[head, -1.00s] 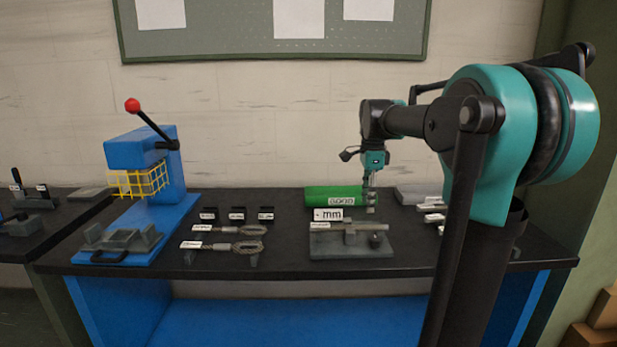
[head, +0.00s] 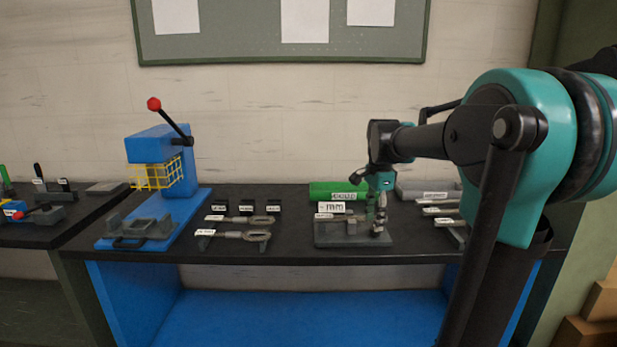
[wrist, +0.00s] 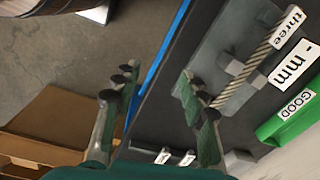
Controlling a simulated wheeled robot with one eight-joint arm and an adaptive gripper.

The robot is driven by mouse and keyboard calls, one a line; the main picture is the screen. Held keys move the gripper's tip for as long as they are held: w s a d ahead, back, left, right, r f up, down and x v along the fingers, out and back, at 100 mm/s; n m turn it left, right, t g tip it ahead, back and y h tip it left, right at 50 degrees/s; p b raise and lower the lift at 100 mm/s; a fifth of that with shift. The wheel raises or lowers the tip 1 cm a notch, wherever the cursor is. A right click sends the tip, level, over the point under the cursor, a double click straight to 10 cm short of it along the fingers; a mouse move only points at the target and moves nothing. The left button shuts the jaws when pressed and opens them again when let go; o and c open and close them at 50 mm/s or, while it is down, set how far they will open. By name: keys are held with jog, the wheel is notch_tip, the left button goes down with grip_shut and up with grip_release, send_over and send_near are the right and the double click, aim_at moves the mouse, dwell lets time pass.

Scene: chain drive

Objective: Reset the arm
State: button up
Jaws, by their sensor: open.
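My gripper (head: 380,222) is on the right part of the bench in the head view, at the grey gauge plate (head: 335,240). In the wrist view my gripper (wrist: 158,98) has its two fingers spread wide. Nothing is between them; floor and the bench edge show through the gap. The grey plate (wrist: 222,62) lies beside the right finger, carrying a twisted chain-like piece (wrist: 247,72) with a tag reading "three". Whether the finger touches the plate I cannot tell. My arm reaches in from the right.
A green GOOD bin (head: 330,190) and a "mm" sign (head: 331,207) stand behind the plate. A grey bin (head: 415,190) and tagged pieces are on the right. A blue press (head: 160,150) with a yellow guard stands left; tagged chain tools (head: 240,235) lie between.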

jog(key=s+f+n+t, duration=0.3)
jog(key=s+f+n, duration=1.2)
jog(key=s+f, duration=0.4)
notch_tip(320, 180, down, 2)
jog(key=shift+s+f+t, duration=0.1)
jog(key=shift+s+t, duration=0.2)
jog(key=shift+s, duration=0.05)
jog(key=shift+o, duration=0.2)
